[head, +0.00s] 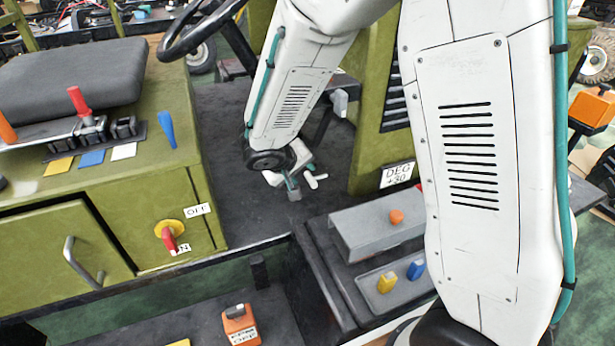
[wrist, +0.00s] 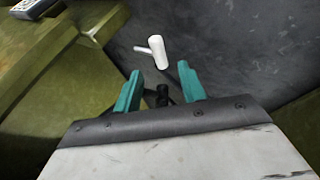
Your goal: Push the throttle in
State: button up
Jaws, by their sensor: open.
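My gripper (head: 301,178) hangs in the middle of the head view, above the dark floor of the vehicle. Its two teal fingers stand apart in the wrist view (wrist: 158,88). A white T-shaped handle (wrist: 157,50) lies just beyond the fingertips in the wrist view; it may be the throttle, but no label shows. A small white piece (head: 316,181) beside the fingers in the head view looks like the same handle. A short black part (wrist: 162,96) shows between the fingers; I cannot tell whether it joins the handle. No contact with the handle is visible.
The olive seat box (head: 120,180) on the left carries a red-knobbed lever (head: 78,101), a blue lever (head: 166,128) and a red switch (head: 169,237). An olive panel (head: 372,120) stands behind my arm.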

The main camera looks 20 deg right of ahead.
aim_at(309, 178)
jog(key=x, duration=0.5)
jog(key=shift+f, duration=0.1)
